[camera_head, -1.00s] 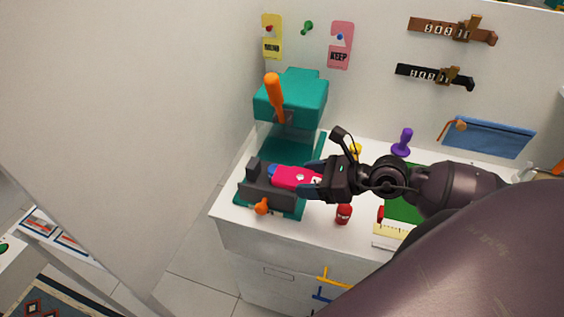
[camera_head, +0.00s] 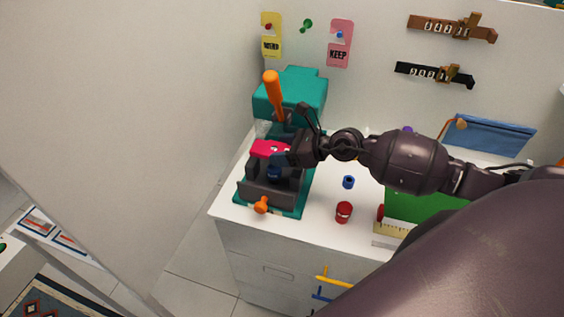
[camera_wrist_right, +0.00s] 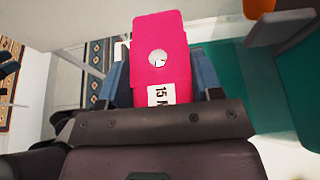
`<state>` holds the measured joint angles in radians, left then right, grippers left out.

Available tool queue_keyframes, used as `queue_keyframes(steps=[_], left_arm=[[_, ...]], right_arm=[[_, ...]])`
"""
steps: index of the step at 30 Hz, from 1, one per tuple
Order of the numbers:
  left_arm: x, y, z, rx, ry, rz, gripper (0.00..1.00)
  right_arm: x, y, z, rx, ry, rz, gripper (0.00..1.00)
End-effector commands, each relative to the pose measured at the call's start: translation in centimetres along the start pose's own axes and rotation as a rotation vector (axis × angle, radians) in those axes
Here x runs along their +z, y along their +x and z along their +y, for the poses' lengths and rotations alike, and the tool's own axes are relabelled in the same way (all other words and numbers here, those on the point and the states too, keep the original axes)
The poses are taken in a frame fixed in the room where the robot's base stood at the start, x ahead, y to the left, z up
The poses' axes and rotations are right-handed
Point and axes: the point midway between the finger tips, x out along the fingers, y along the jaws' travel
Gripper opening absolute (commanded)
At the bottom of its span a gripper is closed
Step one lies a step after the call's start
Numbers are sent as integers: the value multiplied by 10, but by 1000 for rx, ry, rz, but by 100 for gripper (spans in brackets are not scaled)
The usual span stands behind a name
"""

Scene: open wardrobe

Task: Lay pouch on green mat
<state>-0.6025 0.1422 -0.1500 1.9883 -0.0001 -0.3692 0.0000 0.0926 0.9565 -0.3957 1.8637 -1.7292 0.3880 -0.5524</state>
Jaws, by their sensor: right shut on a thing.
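My right gripper (camera_head: 282,152) is shut on a pink flat piece (camera_head: 268,148), held in the gap of the teal press. In the right wrist view the pink piece (camera_wrist_right: 160,60) stands between the blue-grey fingers, with a round silver spot and a white label. A blue flat pouch (camera_head: 492,137) with an orange-brown cord is at the back wall, right. The green mat (camera_head: 432,208) lies on the white top at the right, partly hidden by my right arm. The left gripper is out of view.
The teal press (camera_head: 290,95) has an orange lever (camera_head: 273,92) and a dark grey fixture (camera_head: 268,190) at its front. A red cup-like piece (camera_head: 344,212) and a small blue piece (camera_head: 348,182) stand between press and mat. A large pale panel (camera_head: 120,110) fills the left.

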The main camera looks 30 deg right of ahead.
Motion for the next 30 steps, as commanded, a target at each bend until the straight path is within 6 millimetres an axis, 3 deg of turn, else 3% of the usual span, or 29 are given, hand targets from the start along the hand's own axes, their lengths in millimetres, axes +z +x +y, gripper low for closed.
queue_keyframes(steps=[9, 24, 25, 30], left_arm=[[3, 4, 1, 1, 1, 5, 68], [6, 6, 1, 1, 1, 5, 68], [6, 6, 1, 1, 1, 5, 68], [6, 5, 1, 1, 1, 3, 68]], right_arm=[[-36, 17, -2, -1, 3, 0, 36], [-43, 21, -2, 0, 1, 0, 36], [-44, 21, -2, 0, 1, 0, 61], [-43, 20, -2, 0, 1, 0, 85]])
